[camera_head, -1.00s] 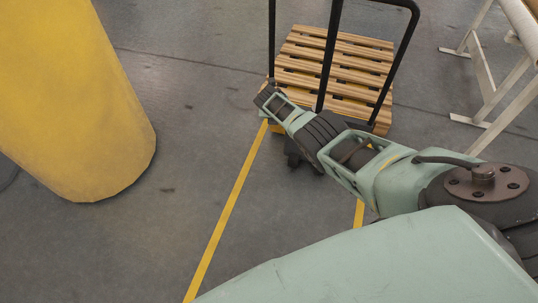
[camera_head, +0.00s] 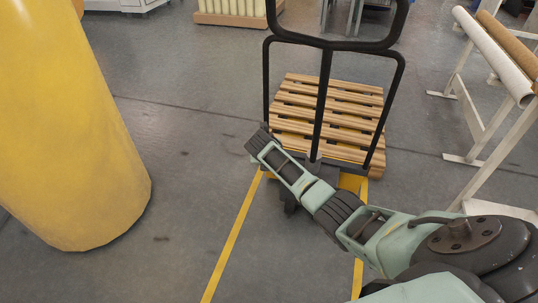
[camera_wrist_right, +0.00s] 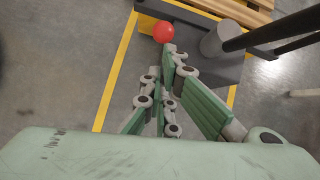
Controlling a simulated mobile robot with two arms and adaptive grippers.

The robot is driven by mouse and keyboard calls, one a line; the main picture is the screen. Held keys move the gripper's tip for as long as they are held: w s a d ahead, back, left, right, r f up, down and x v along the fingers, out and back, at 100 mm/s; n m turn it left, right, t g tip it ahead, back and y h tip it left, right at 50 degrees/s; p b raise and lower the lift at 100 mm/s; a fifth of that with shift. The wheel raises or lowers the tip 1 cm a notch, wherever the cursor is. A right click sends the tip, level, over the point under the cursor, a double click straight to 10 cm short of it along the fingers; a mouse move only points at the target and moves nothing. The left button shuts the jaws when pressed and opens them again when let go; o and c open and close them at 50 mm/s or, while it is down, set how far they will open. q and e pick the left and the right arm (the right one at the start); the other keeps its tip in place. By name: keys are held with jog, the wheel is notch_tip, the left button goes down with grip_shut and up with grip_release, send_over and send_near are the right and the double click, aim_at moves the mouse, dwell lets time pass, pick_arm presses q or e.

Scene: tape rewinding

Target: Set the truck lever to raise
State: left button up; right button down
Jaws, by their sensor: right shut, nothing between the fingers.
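The pallet truck's black handle frame (camera_head: 322,105) stands upright in the middle of the head view. A red ball knob (camera_wrist_right: 163,32), apparently the lever's, shows at the top of the right wrist view, above the truck's dark grey base (camera_wrist_right: 228,72). My right gripper (camera_wrist_right: 170,52) is shut and empty. Its fingertips appear just below the red knob in the picture; I cannot tell whether they touch it. In the head view my right arm reaches to the truck's near left side, and the knob and fingers cannot be made out there. My left gripper is not in view.
A wooden pallet (camera_head: 330,115) lies behind the handle frame. A thick yellow column (camera_head: 70,130) stands at left. A white rack with rolls (camera_head: 490,130) stands at right. Yellow floor lines (camera_head: 232,240) run toward the truck. The grey floor between column and truck is clear.

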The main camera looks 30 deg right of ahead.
jog(key=shift+v, duration=3)
